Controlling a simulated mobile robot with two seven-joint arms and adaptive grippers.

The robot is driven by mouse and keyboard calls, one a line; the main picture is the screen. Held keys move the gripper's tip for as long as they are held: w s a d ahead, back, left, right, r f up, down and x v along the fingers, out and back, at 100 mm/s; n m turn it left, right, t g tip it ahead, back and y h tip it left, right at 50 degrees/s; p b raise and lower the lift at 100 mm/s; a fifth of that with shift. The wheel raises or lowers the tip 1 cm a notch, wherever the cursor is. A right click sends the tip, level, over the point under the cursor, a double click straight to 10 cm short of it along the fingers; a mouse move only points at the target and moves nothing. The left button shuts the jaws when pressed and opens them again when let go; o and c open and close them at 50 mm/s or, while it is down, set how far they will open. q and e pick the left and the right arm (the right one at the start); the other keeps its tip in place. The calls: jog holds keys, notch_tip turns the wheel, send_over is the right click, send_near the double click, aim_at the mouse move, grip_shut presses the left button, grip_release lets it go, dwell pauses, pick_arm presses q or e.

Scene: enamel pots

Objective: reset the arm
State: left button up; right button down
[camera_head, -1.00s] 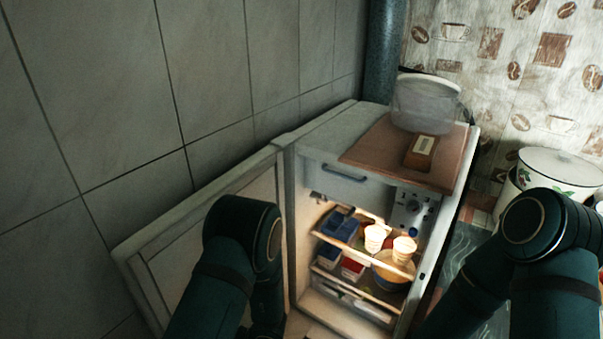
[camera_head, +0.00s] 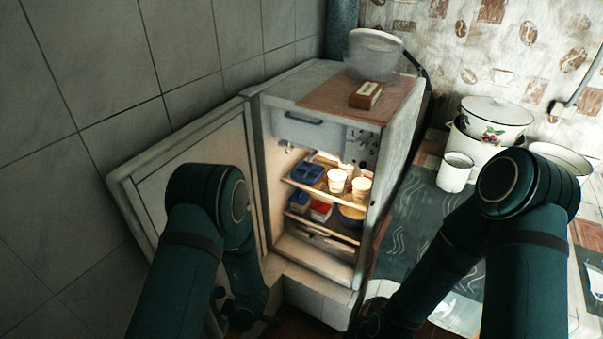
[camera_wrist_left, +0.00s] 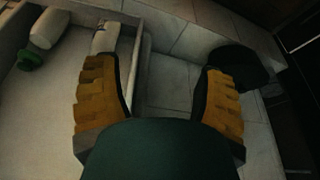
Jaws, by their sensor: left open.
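My left arm (camera_head: 185,245) reaches down in front of the open fridge door. Its gripper shows in the left wrist view (camera_wrist_left: 163,98) with two orange-padded fingers spread wide and nothing between them. Behind the fingers are pale tiles and the edge of a white door shelf. In the head view the left gripper is dark and small, low near the bottom edge. My right arm (camera_head: 510,240) bends down on the right. Its lower end (camera_head: 372,320) is dark at the bottom edge, and its fingers cannot be made out.
The fridge (camera_head: 315,260) stands open, with cups (camera_head: 337,180) and boxes inside. Its door (camera_head: 190,165) is swung left. A clear bucket (camera_head: 374,55) and a brown box (camera_head: 366,95) sit on top. An enamel pot (camera_head: 495,118) and a white mug (camera_head: 455,172) stand at right.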

pick_arm(q)
jog(key=s+d+r+m+h, duration=0.6)
jog(key=s+d+m+h, duration=0.1)
jog(key=m, duration=0.5)
jog(key=shift+s+r+m+t+h, duration=0.3)
jog(key=shift+s+m+t+h, duration=0.1)
jog(key=shift+s, duration=0.2)
jog(key=shift+c, duration=0.4)
